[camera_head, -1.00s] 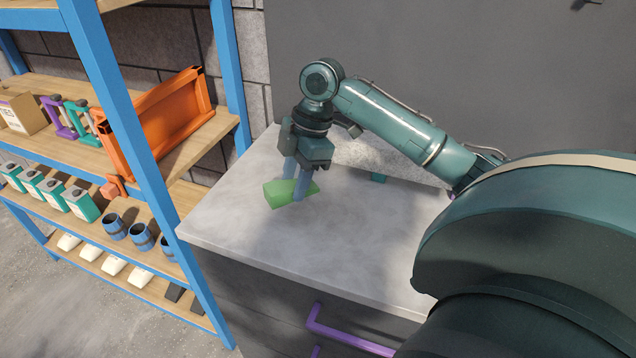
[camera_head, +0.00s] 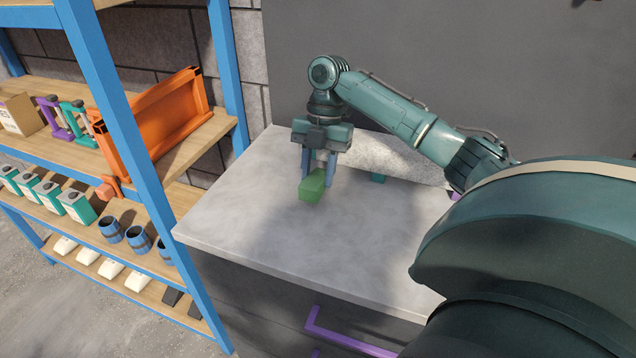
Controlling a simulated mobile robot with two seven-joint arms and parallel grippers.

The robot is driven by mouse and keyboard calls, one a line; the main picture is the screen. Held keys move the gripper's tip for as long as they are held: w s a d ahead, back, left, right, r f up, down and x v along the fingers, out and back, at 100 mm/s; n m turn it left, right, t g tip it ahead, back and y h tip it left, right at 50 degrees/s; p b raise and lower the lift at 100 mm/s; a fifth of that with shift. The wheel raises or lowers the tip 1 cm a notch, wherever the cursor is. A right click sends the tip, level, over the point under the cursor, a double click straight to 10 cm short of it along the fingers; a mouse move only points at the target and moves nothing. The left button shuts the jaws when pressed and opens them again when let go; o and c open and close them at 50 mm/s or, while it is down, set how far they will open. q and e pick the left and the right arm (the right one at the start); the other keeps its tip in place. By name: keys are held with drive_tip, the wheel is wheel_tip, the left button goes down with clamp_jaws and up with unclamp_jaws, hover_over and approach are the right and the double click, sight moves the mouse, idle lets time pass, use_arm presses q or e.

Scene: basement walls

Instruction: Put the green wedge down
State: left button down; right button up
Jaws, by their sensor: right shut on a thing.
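The green wedge (camera_head: 312,188) is between the blue fingers of my right gripper (camera_head: 318,172), which is shut on it. My right arm comes in from the right, and the gripper points down over the grey worktop (camera_head: 250,240). The wedge is low over the worktop; I cannot tell whether it touches the surface. My left gripper is not in view.
A blue-framed shelf (camera_head: 150,165) with an orange crate (camera_head: 160,120), blue mugs (camera_head: 138,238) and boxes stands at left. A purple handle (camera_head: 345,340) sticks out below the worktop. The front left of the worktop is clear.

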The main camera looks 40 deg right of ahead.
sight(319, 175)
wheel_tip(319, 175, down, 3)
drive_tip(key=shift+f, duration=0.2)
drive_tip(key=o, duration=1)
drive_tip(key=p+v, duration=0.1)
drive_tip(key=v, duration=1.1)
